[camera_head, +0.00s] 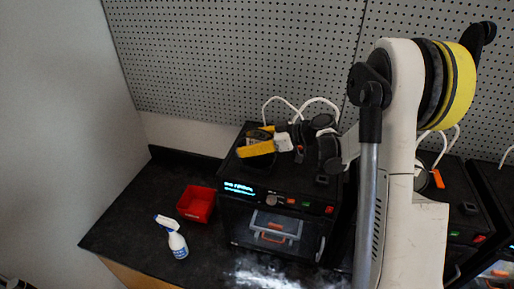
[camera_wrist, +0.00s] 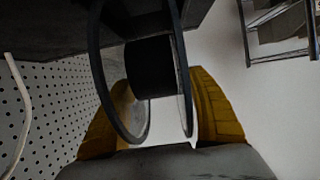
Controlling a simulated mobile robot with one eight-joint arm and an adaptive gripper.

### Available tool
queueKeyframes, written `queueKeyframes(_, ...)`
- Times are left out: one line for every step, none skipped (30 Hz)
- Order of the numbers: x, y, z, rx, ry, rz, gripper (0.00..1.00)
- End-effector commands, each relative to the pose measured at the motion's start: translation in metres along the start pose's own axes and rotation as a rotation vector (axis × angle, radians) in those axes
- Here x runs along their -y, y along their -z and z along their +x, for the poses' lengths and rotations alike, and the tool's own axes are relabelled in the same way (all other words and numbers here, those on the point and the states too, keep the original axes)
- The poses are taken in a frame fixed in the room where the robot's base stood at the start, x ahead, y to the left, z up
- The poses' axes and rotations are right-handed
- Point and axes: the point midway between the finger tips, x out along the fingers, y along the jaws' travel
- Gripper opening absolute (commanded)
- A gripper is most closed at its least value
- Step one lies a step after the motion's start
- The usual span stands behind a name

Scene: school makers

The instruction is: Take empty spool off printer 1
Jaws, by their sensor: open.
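The empty spool shows large in the wrist view (camera_wrist: 150,68), with a bare black hub between two thin dark rims. My gripper (camera_wrist: 161,82) is open, with one yellow finger on each side of the spool; I cannot tell whether they touch it. In the head view my gripper (camera_head: 251,141) is over the top left of the left black printer (camera_head: 265,181), pointing left. The spool is mostly hidden there between the yellow fingers. No printer number is readable.
A red bin (camera_head: 196,204) and a white-blue spray bottle (camera_head: 175,240) stand on the dark counter (camera_head: 128,215) left of the printer. A pegboard wall (camera_head: 235,60) is behind. More printers (camera_head: 463,205) stand at the right. White tubes (camera_head: 283,103) arch above the left printer.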

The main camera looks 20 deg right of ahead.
Motion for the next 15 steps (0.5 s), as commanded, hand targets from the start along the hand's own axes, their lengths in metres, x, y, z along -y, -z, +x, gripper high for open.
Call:
queueKeyframes(0.0000, 0.0003, 0.0045, 0.000, 0.000, 0.000, 0.66)
queueKeyframes(0.0000, 0.0001, 0.0059, 0.000, -0.001, 0.001, 0.66)
queueKeyframes(-0.0001, -0.0002, 0.0066, 0.000, -0.002, 0.001, 0.66)
queueKeyframes(-0.0001, -0.0004, 0.0065, 0.000, -0.002, 0.001, 0.66)
queueKeyframes(-0.0001, -0.0005, 0.0064, 0.000, -0.002, 0.001, 0.66)
queueKeyframes(-0.0001, -0.0006, 0.0062, 0.000, -0.002, 0.001, 0.66)
queueKeyframes(-0.0001, -0.0006, 0.0062, 0.000, -0.002, 0.001, 0.66)
queueKeyframes(-0.0001, -0.0006, 0.0062, 0.000, -0.002, 0.001, 0.61)
queueKeyframes(-0.0001, -0.0006, 0.0061, 0.000, -0.002, 0.001, 0.49)
queueKeyframes(-0.0001, -0.0005, 0.0061, 0.000, -0.002, 0.001, 0.40)
queueKeyframes(-0.0001, -0.0005, 0.0061, 0.000, -0.002, 0.001, 0.30)
queueKeyframes(-0.0001, -0.0005, 0.0061, 0.000, -0.001, 0.001, 0.18)
queueKeyframes(-0.0001, -0.0005, 0.0061, 0.000, -0.001, 0.001, 0.09)
queueKeyframes(-0.0001, -0.0005, 0.0061, 0.000, -0.001, 0.001, 0.07)
queueKeyframes(-0.0001, -0.0006, 0.0061, 0.000, -0.001, 0.001, 0.07)
